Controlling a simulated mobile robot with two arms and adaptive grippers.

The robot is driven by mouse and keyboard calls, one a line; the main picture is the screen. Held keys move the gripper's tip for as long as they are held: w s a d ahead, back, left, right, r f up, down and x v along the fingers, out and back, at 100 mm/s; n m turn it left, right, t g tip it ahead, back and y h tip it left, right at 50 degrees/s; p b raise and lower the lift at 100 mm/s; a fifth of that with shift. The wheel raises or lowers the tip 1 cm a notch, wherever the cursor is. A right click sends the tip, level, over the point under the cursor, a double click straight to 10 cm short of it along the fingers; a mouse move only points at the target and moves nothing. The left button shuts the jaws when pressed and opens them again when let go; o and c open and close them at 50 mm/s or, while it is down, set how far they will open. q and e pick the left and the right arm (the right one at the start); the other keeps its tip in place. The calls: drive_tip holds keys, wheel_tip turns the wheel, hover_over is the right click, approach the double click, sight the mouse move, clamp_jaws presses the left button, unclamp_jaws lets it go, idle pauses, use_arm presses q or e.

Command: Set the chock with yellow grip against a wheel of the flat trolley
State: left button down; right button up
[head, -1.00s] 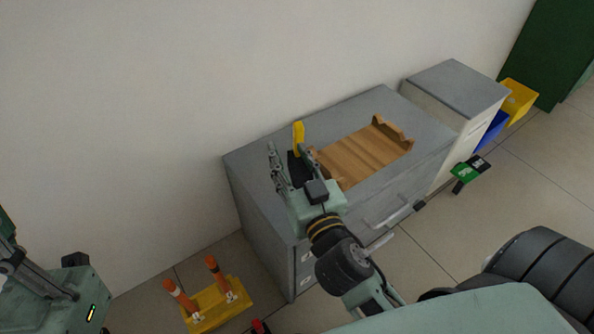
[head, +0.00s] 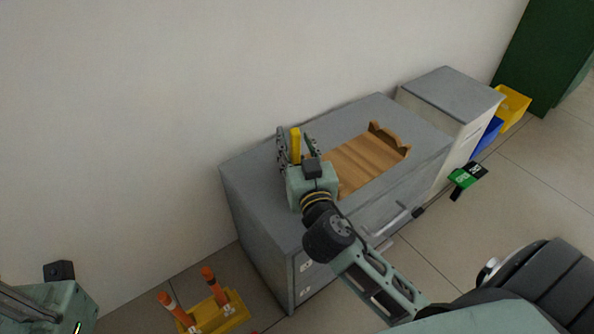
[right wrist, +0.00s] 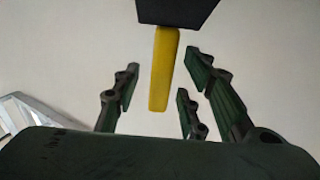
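The yellow grip (head: 295,143) of the chock stands up above the grey cabinet top in the head view. The dark chock body (right wrist: 178,10) shows at the top edge of the right wrist view, with the yellow grip (right wrist: 163,70) below it. In the head view my gripper hides most of the chock body. My right gripper (head: 297,150) is open, its fingers on both sides of the grip with gaps left and right. Part of my left arm shows at the lower left; its fingers are too cut off to judge. I see no flat trolley.
A wooden cradle (head: 365,160) lies on the grey cabinet (head: 250,180), just right of my gripper. A yellow base with orange posts (head: 220,316) stands on the floor. The wall is close behind.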

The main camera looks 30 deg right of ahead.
clamp_jaws()
idle(0.3)
idle(0.4)
